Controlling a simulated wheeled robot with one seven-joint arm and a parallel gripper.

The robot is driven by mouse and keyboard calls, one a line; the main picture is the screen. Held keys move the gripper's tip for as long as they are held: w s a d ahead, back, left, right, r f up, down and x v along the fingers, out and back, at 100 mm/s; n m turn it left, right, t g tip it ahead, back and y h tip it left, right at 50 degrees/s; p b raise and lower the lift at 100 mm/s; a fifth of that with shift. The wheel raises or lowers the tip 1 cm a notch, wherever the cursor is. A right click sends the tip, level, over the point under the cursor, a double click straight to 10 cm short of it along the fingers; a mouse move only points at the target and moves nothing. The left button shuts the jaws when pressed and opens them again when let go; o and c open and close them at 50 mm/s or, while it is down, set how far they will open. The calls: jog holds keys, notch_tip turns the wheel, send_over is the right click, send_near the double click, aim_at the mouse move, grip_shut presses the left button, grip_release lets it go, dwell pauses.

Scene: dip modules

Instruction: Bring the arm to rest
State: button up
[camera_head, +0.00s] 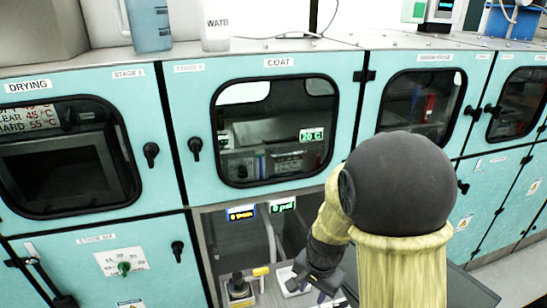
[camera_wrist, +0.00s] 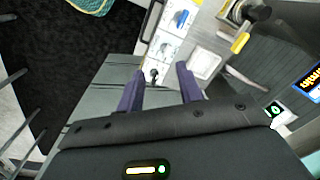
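My gripper (camera_head: 322,283) is low in front of the open bay below the COAT module, at the lower middle of the head view; my arm partly hides it. In the wrist view, the two purple fingers of my gripper (camera_wrist: 160,78) stand well apart with no object held between them. A white panel with small pictures (camera_wrist: 172,40) shows beyond the fingertips. My arm reaches down in front of the cabinets, its dark round joint covering part of the bay and the right-hand cabinet fronts.
The COAT door (camera_head: 275,130) and the DRYING door (camera_head: 62,155) are closed. The open bay holds a dark device with a yellow part (camera_head: 240,288) and small displays (camera_head: 241,212). A blue jug (camera_head: 150,25) and a white container (camera_head: 215,28) stand on top. Dark floor (camera_wrist: 60,60) shows in the wrist view.

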jog(key=s+d+r+n+t, duration=0.1)
jog(key=s+d+r+n, duration=0.4)
jog(key=s+n, duration=0.1)
jog(key=shift+s+d+r+n+t+h, duration=0.3)
jog(key=shift+s+r+n+t, duration=0.1)
jog(key=shift+n, duration=0.4)
